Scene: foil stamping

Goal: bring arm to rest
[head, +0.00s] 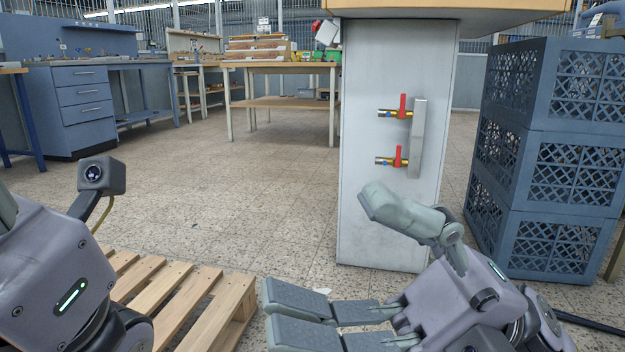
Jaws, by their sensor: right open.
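My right gripper (332,258) is at the lower right of the head view. Its single upper finger stands well apart from the paired lower fingers, with nothing between them. It is open and empty, in front of the white pedestal and above the floor. My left gripper (55,265) shows only in part at the left edge, as a grey-purple housing with a status light and a small camera beside it. Its fingertips are out of the picture, so I cannot see its opening.
A wooden pallet (190,290) lies on the floor between my arms. A white pedestal (375,235) with red-handled valves (398,157) carries a wooden top. Stacked blue crates (515,185) stand to the right. The tiled floor (215,200) beyond the pallet is open, with workbenches behind.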

